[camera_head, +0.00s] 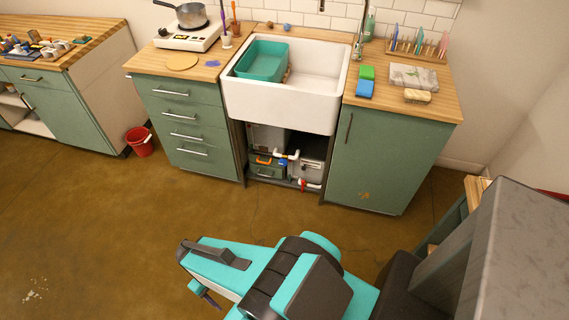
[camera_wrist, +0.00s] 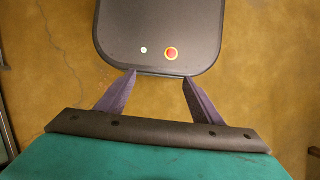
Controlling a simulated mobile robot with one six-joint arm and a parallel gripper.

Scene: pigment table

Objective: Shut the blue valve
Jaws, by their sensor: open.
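The blue valve (camera_head: 283,162) shows as a small blue piece on the white pipework under the sink, in the open space between the cabinets. It is too small for me to tell how its handle is turned. A red valve (camera_head: 303,184) sits lower and to its right on the same pipework. My gripper (camera_wrist: 160,78) is open and empty in the wrist view, its two purple fingers apart above the brown floor. In the head view my arm is in the foreground, well short of the sink. The wrist view does not show the valves.
A toolbox (camera_head: 265,171) with an orange part stands under the sink, left of the pipes. Green cabinets (camera_head: 385,160) flank the opening. The white sink (camera_head: 285,102) overhangs it. A red bucket (camera_head: 139,141) stands at left. The floor (camera_head: 130,220) before the sink is clear.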

